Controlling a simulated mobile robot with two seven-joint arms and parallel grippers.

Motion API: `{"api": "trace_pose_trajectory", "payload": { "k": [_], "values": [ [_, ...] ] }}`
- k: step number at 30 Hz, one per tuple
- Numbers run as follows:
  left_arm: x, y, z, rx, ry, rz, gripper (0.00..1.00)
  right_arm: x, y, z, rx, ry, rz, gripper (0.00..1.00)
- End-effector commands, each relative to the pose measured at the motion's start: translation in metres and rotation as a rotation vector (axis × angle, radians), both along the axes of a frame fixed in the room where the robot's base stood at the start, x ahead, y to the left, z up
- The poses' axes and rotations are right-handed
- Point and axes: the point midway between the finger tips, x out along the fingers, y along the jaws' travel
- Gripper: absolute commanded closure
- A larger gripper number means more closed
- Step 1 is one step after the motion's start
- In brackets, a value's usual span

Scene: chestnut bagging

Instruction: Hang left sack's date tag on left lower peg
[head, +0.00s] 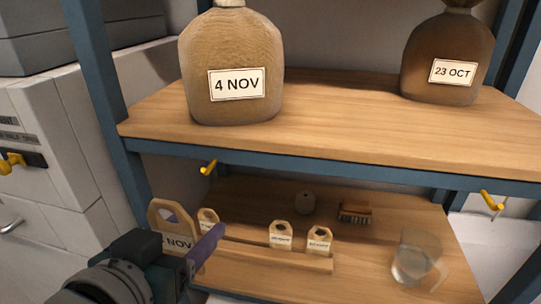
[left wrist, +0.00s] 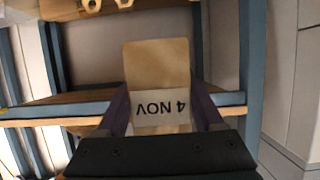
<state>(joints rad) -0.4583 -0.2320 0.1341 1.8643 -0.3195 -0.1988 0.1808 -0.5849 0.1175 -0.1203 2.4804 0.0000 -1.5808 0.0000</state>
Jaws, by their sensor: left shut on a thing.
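The left sack (head: 232,50), brown and labelled 4 NOV, stands on the upper shelf at the left. The date tag (head: 172,215) is tan with a hole at its top and reads 4 NOV. My left gripper (head: 196,246) is shut on the tag's lower part; in the left wrist view the tag (left wrist: 157,68) stands out between the fingers, its text upside down. The left lower peg (head: 208,167) is a small yellow hook on the blue shelf edge below the left sack. The tag is below and left of the peg, apart from it. My right gripper is not in view.
A sack labelled 23 OCT (head: 447,50) stands at the right, with another yellow peg (head: 491,201) below. On the lower shelf are a wooden rack (head: 270,257) with several tags, a brush (head: 355,212) and a clear jug (head: 414,258). A blue post (head: 105,95) rises at the left.

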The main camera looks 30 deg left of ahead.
Motion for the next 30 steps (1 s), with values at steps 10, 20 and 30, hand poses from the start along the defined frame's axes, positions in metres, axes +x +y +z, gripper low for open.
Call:
{"api": "trace_pose_trajectory", "payload": {
  "k": [10, 20, 30],
  "values": [
    [0.019, 0.005, -0.002, 0.000, -0.003, 0.003, 0.71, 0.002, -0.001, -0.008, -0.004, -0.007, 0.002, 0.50],
    [0.044, 0.011, -0.004, -0.002, -0.003, 0.002, 0.71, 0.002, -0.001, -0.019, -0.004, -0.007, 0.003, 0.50],
    [0.066, 0.016, -0.006, -0.002, -0.002, 0.002, 0.71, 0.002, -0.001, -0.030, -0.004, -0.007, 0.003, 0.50]
  ]
}}
